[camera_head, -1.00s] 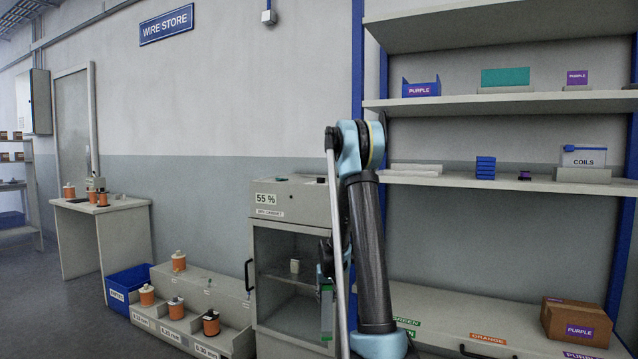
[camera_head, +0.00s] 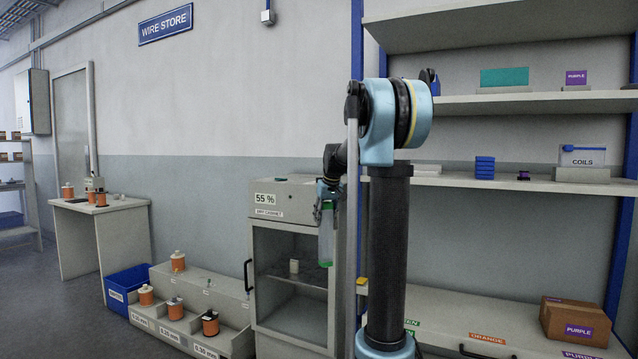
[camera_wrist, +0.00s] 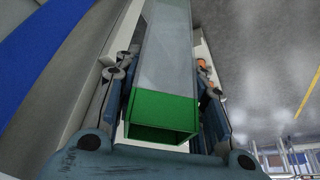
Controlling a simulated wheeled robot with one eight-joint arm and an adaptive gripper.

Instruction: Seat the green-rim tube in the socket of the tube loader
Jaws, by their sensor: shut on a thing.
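My gripper (camera_head: 327,203) is shut on the green-rim tube (camera_head: 326,243) and holds it in the air in front of the dry cabinet's right side. The tube is a long clear square tube that hangs about upright, with its green end at the gripper. In the wrist view the green rim (camera_wrist: 162,116) sits between the fingers (camera_wrist: 165,95), its open end facing the camera and its clear body running away. I cannot make out the tube loader or its socket in either view.
The grey dry cabinet (camera_head: 262,240) with a glass door stands behind the tube. Left of it are a stepped spool rack (camera_head: 205,300), a blue bin (camera_head: 128,280) and a side table (camera_head: 95,207). Shelves (camera_head: 520,104) and a low bench (camera_head: 450,318) with a cardboard box (camera_head: 575,322) are at right.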

